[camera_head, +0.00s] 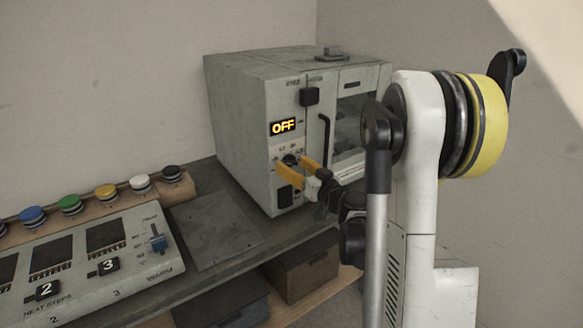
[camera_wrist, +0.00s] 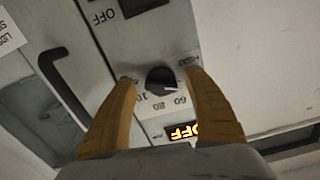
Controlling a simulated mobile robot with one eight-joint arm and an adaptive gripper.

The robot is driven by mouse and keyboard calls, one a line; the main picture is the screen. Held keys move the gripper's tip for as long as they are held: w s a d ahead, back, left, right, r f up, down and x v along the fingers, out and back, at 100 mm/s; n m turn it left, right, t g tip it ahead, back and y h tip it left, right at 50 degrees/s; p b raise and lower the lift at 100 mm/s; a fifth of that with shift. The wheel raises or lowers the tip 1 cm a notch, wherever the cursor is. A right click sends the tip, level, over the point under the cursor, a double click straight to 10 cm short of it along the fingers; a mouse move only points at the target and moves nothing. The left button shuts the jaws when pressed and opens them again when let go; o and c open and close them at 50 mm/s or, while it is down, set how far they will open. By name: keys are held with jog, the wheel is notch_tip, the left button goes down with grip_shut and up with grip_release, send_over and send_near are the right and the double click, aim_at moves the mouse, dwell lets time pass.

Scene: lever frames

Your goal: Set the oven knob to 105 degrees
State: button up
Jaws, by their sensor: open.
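The grey oven (camera_head: 240,130) stands on the bench, with an orange display (camera_head: 283,127) reading OFF. In the wrist view the oven's round black knob (camera_wrist: 161,80) has a white pointer line and a printed scale around it, with 60 and 80 legible. The display also shows upside down in the wrist view (camera_wrist: 183,131). My gripper (camera_wrist: 160,84) is open, its yellow fingers on either side of the knob, with gaps visible between fingers and knob. In the head view my gripper (camera_head: 300,172) is at the oven's front panel and partly covers the knob.
The oven door has a dark handle (camera_head: 324,140), which also shows in the wrist view (camera_wrist: 66,85). A black switch (camera_wrist: 140,6) marked OFF is near the knob. To the left is a heat-steps panel (camera_head: 130,272) with several coloured buttons behind it. My arm blocks the view on the right.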

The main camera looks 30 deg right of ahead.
jog(key=shift+w, duration=0.3)
jog(key=c, duration=1.2)
